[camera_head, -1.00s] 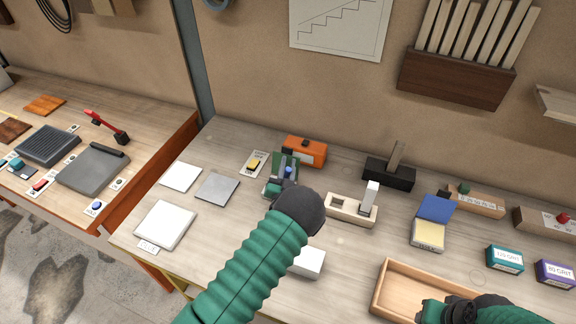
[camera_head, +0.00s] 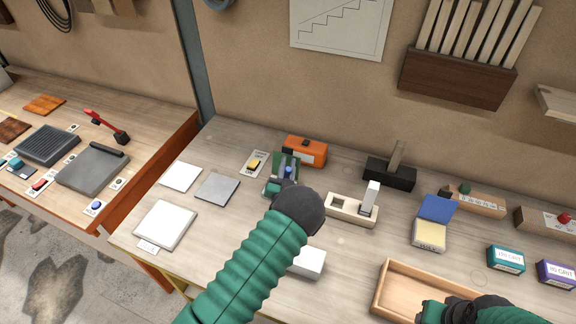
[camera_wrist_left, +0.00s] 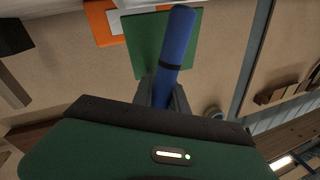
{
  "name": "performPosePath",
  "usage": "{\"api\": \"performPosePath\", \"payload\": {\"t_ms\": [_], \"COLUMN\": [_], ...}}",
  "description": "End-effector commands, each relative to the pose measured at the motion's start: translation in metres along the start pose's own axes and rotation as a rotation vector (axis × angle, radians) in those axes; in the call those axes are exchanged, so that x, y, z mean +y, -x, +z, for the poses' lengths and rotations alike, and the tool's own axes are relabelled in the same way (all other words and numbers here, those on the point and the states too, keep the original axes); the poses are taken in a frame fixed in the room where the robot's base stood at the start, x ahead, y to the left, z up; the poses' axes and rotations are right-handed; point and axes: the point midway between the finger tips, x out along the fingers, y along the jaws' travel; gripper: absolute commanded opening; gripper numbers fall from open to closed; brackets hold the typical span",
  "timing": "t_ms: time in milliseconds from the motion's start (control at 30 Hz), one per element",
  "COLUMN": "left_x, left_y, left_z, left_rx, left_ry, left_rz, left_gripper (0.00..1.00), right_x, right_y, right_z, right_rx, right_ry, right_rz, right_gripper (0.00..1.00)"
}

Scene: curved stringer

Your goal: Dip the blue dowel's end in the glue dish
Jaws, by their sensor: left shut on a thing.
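My left gripper (camera_head: 286,180) is shut on the blue dowel (camera_wrist_left: 177,45), which has a black band around it. In the left wrist view the dowel sticks out beyond the dark fingers. In the head view only a small blue part (camera_head: 288,170) shows, in front of a green board; my wrist hides much of the gripper. I cannot pick out the glue dish with certainty. A pale block with a square recess (camera_head: 340,210) stands right of the gripper. My right gripper (camera_head: 432,312) is at the bottom edge, its fingers not visible.
An orange box (camera_head: 305,150) stands behind the green board (camera_wrist_left: 150,60). Flat white and grey plates lie left of the gripper, where some tabletop is free. A white block (camera_head: 308,262) is partly behind my left arm. A wooden tray (camera_head: 385,290) is at the front right.

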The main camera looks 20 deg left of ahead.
Motion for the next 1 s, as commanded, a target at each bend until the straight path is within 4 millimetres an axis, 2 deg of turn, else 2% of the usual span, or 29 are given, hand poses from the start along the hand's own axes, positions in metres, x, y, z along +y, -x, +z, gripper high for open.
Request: {"api": "performPosePath", "payload": {"t_ms": [1000], "left_x": [0.0030], "left_y": [0.0016], "left_z": [0.0058], "left_rx": [-0.006], "left_ry": [0.000], "left_rz": [0.004], "left_gripper": [0.00], "right_x": [0.0000], "right_y": [-0.0063], "right_z": [0.0015], "right_rx": [0.000], "right_ry": [0.000], "right_rz": [0.000], "right_gripper": [0.36]}}
